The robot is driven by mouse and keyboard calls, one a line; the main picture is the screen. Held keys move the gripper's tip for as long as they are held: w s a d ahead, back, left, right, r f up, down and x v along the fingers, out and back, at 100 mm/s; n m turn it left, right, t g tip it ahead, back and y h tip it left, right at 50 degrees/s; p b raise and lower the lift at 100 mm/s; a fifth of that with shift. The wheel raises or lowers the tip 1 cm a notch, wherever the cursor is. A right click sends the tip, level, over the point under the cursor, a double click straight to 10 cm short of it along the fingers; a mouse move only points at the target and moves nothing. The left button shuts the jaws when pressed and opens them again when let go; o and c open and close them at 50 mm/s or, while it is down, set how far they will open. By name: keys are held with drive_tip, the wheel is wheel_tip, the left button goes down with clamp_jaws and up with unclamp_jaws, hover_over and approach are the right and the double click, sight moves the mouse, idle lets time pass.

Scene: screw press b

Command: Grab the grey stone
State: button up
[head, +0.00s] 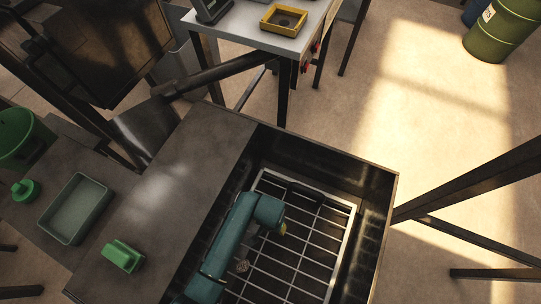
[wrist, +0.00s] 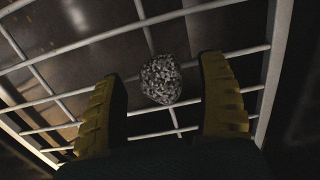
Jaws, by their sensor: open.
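The grey stone (wrist: 161,80) is a small, rough, speckled lump lying on a white wire grate (wrist: 60,100). In the wrist view it sits just ahead of and between the two yellow ribbed fingers of my gripper (wrist: 163,105), which are apart with nothing between their pads that I can see touching. In the head view the stone (head: 242,266) shows small beside my teal arm, on the grate (head: 315,224) inside a dark metal bin. My gripper (head: 262,240) is mostly hidden there under my arm, with a bit of yellow finger showing.
The dark bin's walls (head: 370,215) rise around the grate. A grey metal counter (head: 165,190) adjoins it on the left, with a green block (head: 123,256). Further left are a green tray (head: 75,208) and a green bucket (head: 22,140). A table with a yellow tray (head: 284,18) stands behind.

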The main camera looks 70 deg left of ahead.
drive_tip(key=shift+w+a+f, duration=0.1)
drive_tip(key=shift+f, duration=0.05)
drive_tip(key=shift+c, duration=0.5)
drive_tip(key=c, duration=1.2)
